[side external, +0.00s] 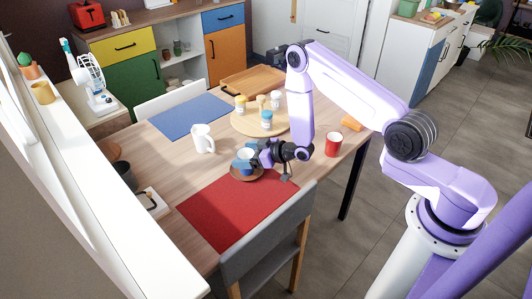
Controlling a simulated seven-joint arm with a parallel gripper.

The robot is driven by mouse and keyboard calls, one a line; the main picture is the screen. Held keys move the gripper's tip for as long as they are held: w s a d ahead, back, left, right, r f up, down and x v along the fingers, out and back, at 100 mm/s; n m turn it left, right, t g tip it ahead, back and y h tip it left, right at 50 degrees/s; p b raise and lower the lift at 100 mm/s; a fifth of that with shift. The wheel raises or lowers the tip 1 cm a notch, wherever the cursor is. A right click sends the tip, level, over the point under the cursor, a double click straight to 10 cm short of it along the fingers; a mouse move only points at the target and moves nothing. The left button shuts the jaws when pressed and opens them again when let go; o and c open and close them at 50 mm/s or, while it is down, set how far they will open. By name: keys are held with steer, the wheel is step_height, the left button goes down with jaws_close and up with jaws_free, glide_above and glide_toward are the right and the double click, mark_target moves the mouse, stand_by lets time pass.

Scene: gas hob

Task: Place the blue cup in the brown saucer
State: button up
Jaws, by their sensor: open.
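The brown saucer (260,177) lies on the wooden table near the far edge of the red placemat. The blue cup (245,168) is at the saucer, within its outline in this view. It looks upright and is partly hidden by my gripper. My gripper (254,161) is open and right at the cup, reaching in from the right and low over the saucer. I cannot tell whether the fingers touch the cup, and the cup's contact with the saucer is not clear.
A white mug (202,139) stands to the left behind the saucer. A round wooden board (245,125) with several jars is behind it. A red cup (333,144) and an orange cup (352,123) are at the right. The red placemat (235,213) in front is clear.

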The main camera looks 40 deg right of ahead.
steer(key=v, duration=1)
steer(key=s+a+r+n+g+h, duration=0.2)
steer(key=s+a+r+n+g, duration=0.45)
steer(key=a+r+g, duration=0.2)
steer(key=s+d+r+n+g+h, duration=0.1)
steer(key=s+r, duration=0.4)
steer(key=s, duration=0.7)
steer(key=s+d+r+g+h, duration=0.1)
steer(key=s+r, duration=0.5)
steer(key=s, duration=0.6)
steer(key=shift+s+d+r+n+g+h, duration=0.3)
steer(key=shift+d+g, duration=0.55)
steer(key=shift+d, duration=0.4)
